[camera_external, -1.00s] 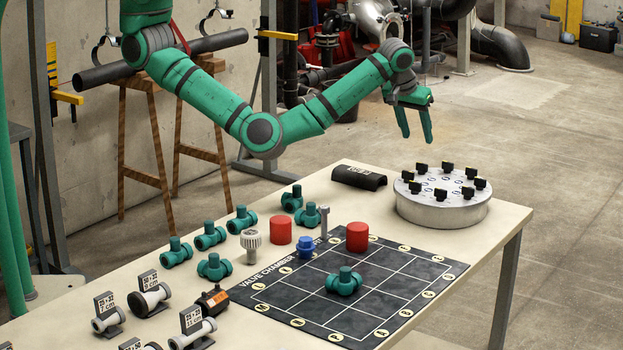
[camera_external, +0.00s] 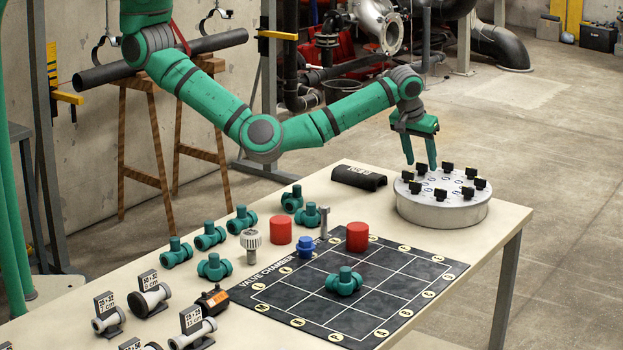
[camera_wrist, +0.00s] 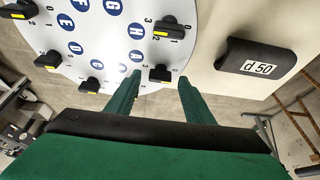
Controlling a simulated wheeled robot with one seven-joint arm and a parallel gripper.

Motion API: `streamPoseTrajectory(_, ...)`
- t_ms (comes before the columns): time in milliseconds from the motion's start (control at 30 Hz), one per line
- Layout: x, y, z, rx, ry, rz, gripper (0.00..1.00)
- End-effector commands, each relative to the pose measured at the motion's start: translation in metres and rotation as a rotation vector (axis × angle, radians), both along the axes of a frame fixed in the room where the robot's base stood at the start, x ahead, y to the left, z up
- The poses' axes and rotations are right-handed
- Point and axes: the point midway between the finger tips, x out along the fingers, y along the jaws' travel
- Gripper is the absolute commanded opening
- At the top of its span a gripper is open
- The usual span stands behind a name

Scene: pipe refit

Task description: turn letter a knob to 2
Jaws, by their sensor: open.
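The round silver dial plate (camera_external: 440,213) stands at the right end of the table, with several black knobs around its rim. In the wrist view, blue letter discs mark the white plate face (camera_wrist: 105,40). The knob beside the letter that looks like A (camera_wrist: 160,73) lies between my fingers in the picture. It has a yellow mark at its lower edge, and small numerals around it; its exact setting is hard to read. My gripper (camera_external: 420,166) is open, pointing down, over the back left of the plate. It also shows in the wrist view (camera_wrist: 158,80). Contact with the knob cannot be told.
Neighbouring knobs (camera_wrist: 175,28) (camera_wrist: 90,86) stand close by. A black half-pipe piece (camera_external: 358,178) labelled d 50 lies left of the plate. Green valves, red cylinders (camera_external: 357,237) and a black grid mat (camera_external: 400,290) occupy the table further left and in front.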

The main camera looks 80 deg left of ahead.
Motion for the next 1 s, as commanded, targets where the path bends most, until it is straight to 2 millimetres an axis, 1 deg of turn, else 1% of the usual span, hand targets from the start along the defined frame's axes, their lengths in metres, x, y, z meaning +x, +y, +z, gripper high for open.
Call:
streamPoseTrajectory(100,0.0008,0.0006,-0.0034,0.000,0.000,-0.001,0.48)
streamPoseTrajectory(333,0.0009,0.0007,-0.0035,0.000,0.000,-0.001,0.48)
streamPoseTrajectory(367,0.0009,0.0007,-0.0035,0.000,0.000,-0.001,0.41)
streamPoseTrajectory(400,0.0008,0.0007,-0.0034,0.000,0.000,-0.001,0.31)
streamPoseTrajectory(467,0.0008,0.0007,-0.0034,0.000,0.000,-0.001,0.17)
streamPoseTrajectory(500,0.0008,0.0007,-0.0033,0.000,0.000,-0.001,0.07)
streamPoseTrajectory(767,0.0007,0.0012,-0.0035,0.000,0.000,-0.014,0.07)
streamPoseTrajectory(1000,-0.0002,0.0024,-0.0038,0.002,0.000,-0.105,0.07)
